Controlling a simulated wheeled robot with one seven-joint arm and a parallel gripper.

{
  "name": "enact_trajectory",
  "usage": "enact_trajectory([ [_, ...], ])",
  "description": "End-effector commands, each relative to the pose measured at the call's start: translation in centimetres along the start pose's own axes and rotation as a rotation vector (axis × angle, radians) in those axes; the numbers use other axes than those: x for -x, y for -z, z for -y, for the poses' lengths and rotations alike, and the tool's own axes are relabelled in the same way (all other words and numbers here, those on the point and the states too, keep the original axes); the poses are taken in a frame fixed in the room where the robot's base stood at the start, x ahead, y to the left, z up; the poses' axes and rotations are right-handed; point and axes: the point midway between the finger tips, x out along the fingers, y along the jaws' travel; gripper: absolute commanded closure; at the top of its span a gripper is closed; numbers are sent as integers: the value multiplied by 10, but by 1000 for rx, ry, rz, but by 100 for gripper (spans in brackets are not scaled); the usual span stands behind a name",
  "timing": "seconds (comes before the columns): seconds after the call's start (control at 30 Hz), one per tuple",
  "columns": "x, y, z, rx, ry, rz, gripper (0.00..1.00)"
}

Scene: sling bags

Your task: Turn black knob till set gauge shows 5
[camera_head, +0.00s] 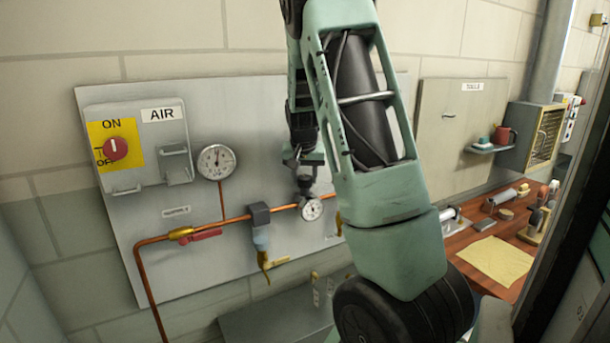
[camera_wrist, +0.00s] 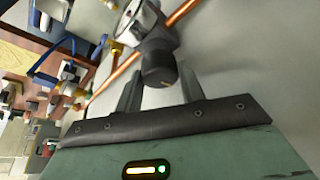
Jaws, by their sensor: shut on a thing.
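The black knob (camera_wrist: 158,70) sits on the copper pipe's fitting, between the two fingers of my gripper (camera_wrist: 160,80) in the wrist view. In the head view my gripper (camera_head: 304,172) is at the knob (camera_head: 305,186), just above the small set gauge (camera_head: 311,209). My gripper is shut on the knob. The set gauge has a white dial, also seen at the top of the wrist view (camera_wrist: 137,20), partly cut off and at a slant. Its needle and numbers are too small to read in either view.
A larger gauge (camera_head: 216,161) and a red switch (camera_head: 116,148) on the AIR box (camera_head: 150,140) are to the left. A red-handled valve (camera_head: 200,235) and a filter unit (camera_head: 260,225) sit along the pipe. A wooden bench (camera_head: 480,225) with tools stands at the right.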

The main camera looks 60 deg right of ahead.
Motion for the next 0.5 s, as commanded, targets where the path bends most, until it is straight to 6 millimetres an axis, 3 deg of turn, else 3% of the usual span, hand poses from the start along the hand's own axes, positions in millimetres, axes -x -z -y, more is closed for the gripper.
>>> enact_trajectory([
  [0.1,0,0,0,0,1,0,84],
  [0.13,0,0,0,0,1,0,58],
  [0.2,0,0,0,0,1,0,39],
  [0.5,1,0,0,1,1,-1,39],
])
